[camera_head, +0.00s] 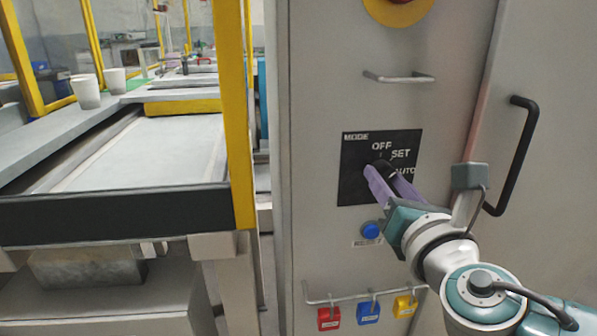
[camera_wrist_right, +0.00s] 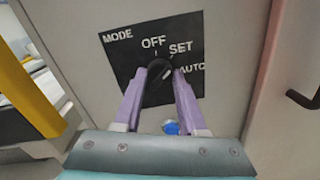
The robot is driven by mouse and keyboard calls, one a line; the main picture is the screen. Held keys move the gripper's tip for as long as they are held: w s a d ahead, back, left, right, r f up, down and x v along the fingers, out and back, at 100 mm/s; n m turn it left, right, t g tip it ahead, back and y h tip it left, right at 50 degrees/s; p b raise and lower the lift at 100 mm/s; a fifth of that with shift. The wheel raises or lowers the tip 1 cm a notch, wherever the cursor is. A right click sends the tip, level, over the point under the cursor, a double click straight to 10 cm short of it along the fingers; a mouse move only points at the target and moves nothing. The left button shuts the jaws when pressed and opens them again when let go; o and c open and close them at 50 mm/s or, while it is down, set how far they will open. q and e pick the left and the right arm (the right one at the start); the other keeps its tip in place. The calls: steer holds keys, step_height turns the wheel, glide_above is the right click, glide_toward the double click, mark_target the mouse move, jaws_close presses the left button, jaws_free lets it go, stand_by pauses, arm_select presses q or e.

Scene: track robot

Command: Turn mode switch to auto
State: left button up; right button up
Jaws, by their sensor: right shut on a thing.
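The mode switch is a black knob (camera_wrist_right: 157,70) on a black plate (camera_head: 352,157) marked MODE, OFF, SET and AUTO, on the grey cabinet front. In the head view the knob is largely hidden by my gripper. My right gripper (camera_head: 382,172) has its purple fingers around the knob; it also shows in the right wrist view (camera_wrist_right: 157,82), shut on the knob. A light mark on the knob's face appears to lie towards the right, near SET and AUTO, but I cannot tell the exact position. My left gripper is not in view.
A blue push button (camera_head: 370,230) sits just below the plate. Red (camera_head: 329,319), blue (camera_head: 368,313) and yellow (camera_head: 405,306) padlocks hang from a rail below. A black door handle (camera_head: 522,150) is at the right. A conveyor (camera_head: 130,160) with a yellow post (camera_head: 232,100) stands at the left.

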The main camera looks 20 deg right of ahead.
jaws_close()
steer(key=shift+m, duration=0.4)
steer(key=shift+m+b, duration=0.5)
steer(key=shift+b, duration=0.05)
steer(key=m+b, duration=0.1)
steer(key=m, duration=0.2)
steer(key=m+b, duration=0.1)
steer(key=m, duration=0.3)
steer(key=shift+b, duration=0.35)
steer(key=shift+r+m, duration=0.1)
steer(key=shift+m, duration=0.3)
